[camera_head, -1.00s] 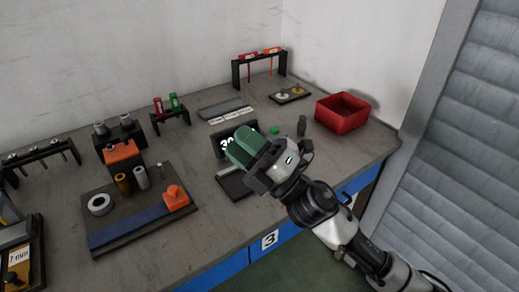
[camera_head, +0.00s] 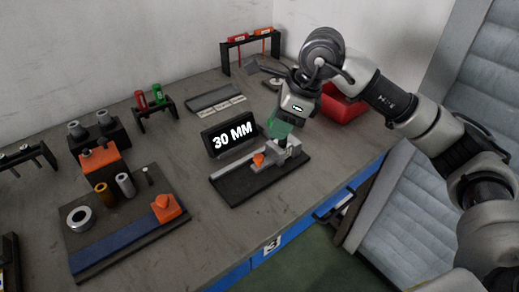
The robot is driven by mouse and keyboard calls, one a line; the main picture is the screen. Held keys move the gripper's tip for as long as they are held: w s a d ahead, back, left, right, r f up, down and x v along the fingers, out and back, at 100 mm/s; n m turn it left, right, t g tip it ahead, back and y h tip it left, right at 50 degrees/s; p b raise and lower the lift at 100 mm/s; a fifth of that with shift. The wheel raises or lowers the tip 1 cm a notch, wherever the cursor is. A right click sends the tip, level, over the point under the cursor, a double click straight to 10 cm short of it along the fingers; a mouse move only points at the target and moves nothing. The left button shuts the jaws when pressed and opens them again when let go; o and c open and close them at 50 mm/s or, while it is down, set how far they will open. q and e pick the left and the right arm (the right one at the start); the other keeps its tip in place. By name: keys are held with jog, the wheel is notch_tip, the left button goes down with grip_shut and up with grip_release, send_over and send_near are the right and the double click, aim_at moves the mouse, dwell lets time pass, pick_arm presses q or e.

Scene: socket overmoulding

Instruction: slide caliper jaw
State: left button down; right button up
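The caliper lies on a black base plate (camera_head: 245,189) right of centre. It has a pale grey beam (camera_head: 236,168), a small orange part (camera_head: 258,160) and a grey upright jaw (camera_head: 291,147) near the right end. My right gripper (camera_head: 279,129), with green fingers, points down close behind the jaw. The view does not show whether the fingers touch the jaw or how far apart they are. A black display reading "30 MM" (camera_head: 232,137) stands behind the caliper. My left gripper is not in view.
A red bin (camera_head: 343,105) stands behind my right arm. A board with a blue strip (camera_head: 113,242), an orange block (camera_head: 167,207), a white ring (camera_head: 79,218) and cylinders lies left. Racks (camera_head: 155,110) line the back. Bare bench lies between the board and caliper.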

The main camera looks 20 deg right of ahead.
aim_at(259, 156)
jog(key=x, duration=1)
jog(key=shift+s+a, duration=0.1)
grip_shut()
